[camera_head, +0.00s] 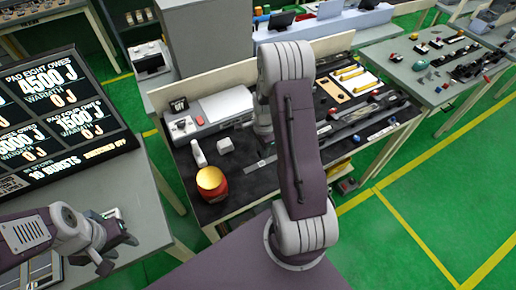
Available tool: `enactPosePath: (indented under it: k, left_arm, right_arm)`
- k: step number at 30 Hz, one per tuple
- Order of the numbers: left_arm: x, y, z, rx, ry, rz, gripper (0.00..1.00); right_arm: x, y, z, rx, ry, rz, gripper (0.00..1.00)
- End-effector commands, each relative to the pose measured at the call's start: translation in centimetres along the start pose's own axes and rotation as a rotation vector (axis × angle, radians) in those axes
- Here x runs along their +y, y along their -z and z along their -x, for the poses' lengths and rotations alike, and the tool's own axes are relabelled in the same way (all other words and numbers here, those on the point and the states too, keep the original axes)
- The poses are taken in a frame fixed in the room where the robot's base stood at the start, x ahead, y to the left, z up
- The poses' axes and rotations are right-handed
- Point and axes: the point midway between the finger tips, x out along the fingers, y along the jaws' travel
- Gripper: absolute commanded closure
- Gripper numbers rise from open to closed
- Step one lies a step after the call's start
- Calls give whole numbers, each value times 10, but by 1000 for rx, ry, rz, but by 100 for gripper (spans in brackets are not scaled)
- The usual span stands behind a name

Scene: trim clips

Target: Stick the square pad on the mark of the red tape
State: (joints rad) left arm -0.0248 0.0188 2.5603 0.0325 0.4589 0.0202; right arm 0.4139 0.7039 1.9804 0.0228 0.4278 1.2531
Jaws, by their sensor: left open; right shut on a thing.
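I cannot make out the square pad, the red tape or its mark for certain. A red round thing with a yellow top (211,183) stands at the near left of the dark work mat (245,187). A small whitish block (225,145) lies behind it. My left gripper (118,254) is open at the lower left, over the edge of the grey table. My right arm reaches up the middle over the dark mat and folds back down behind its own purple link. That link hides the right gripper and whatever is by it.
A dark screen (50,120) with white and orange lettering stands on the grey table (155,205) at left. A grey machine (205,115) sits at the mat's back left. Tools and strips (365,115) crowd the mat's right.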

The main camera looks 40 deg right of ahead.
Motion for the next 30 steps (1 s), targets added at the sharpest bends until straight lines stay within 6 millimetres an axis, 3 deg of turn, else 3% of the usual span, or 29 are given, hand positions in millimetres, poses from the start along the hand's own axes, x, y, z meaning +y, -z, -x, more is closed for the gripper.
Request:
enactPosePath:
  k: [8,30]
  left_arm:
    - [0,0,3,0,0,0,59]
    - [-1,-4,-44,0,0,0,59]
  right_arm:
    - [0,-1,-1,0,-6,2,100]
    - [2,0,-65,0,-4,4,100]
